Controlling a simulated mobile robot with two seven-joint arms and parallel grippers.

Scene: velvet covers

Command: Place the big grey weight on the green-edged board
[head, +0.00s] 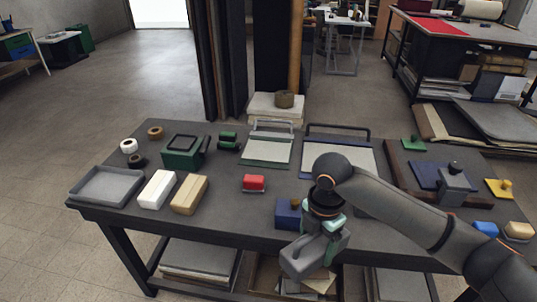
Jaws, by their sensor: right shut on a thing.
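My right gripper (318,237) reaches in from the right over the table's front edge. It is shut on a big grey weight (312,261), a rounded block. The arm and fingers hide part of the weight. The green-edged board (265,148) lies at the back middle of the table, pale with a green front edge and a grey bar along its back. Its surface looks bare. The gripper and weight are in front of it and to its right, apart from it. My left gripper is not in view.
A blue block (288,214) is close beside the gripper. A red block (253,183) sits between board and front edge. A second pale board (342,153) is partly behind my arm. Another grey weight (454,184) stands on a blue board (428,174). White and tan blocks lie left.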

